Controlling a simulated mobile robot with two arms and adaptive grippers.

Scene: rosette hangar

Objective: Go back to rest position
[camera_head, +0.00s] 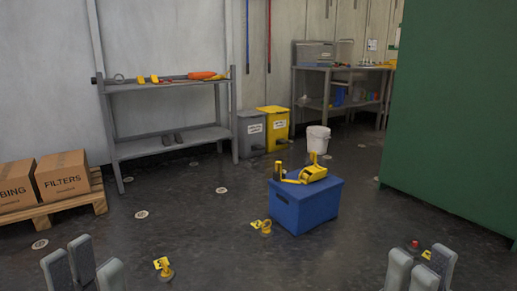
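My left gripper (88,272) is at the bottom left edge, its grey fingers pointing up and spread apart, with nothing seen between them. The lower parts of both grippers are cut off by the picture's edge. A blue box (305,208) stands on the floor between and beyond them, with a yellow tool (312,174) and other yellow items on its top. Neither gripper touches the box.
Small yellow-tagged items lie on the floor near the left gripper (164,268), by the box (262,226) and near the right gripper. A green wall (455,110) fills the right. A pallet (60,207) with cartons, a grey shelf (170,142), bins and a white bucket (318,139) stand behind.

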